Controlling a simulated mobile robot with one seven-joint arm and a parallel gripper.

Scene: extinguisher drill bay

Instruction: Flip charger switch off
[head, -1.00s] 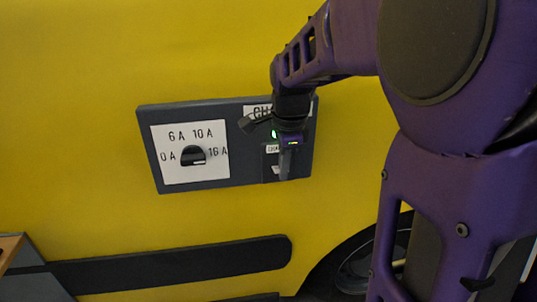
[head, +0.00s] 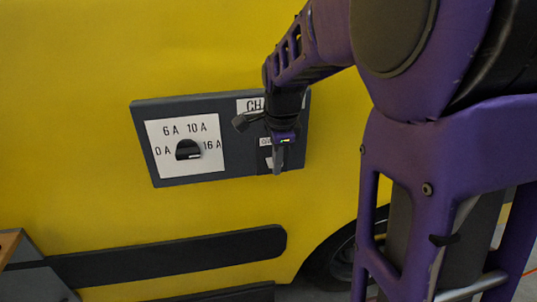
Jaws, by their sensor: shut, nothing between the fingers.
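The charger panel (head: 236,172) is a dark grey plate on the yellow vehicle side. On its right part is a header label (head: 250,105) reading "CH", the rest hidden by my arm. Below it is a small switch area with a partly covered white label (head: 265,142). The switch itself is hidden behind my gripper, so its position cannot be told. My gripper (head: 278,170) is shut and empty, pointing down in front of the switch area. Whether it touches the switch cannot be told.
A black dial (head: 188,150) sits on a white plate marked 0 A, 6 A, 10 A and 16 A at the panel's left. A dark trim strip (head: 165,257) and a wheel (head: 340,262) are below. A wooden-topped piece (head: 9,243) stands at lower left.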

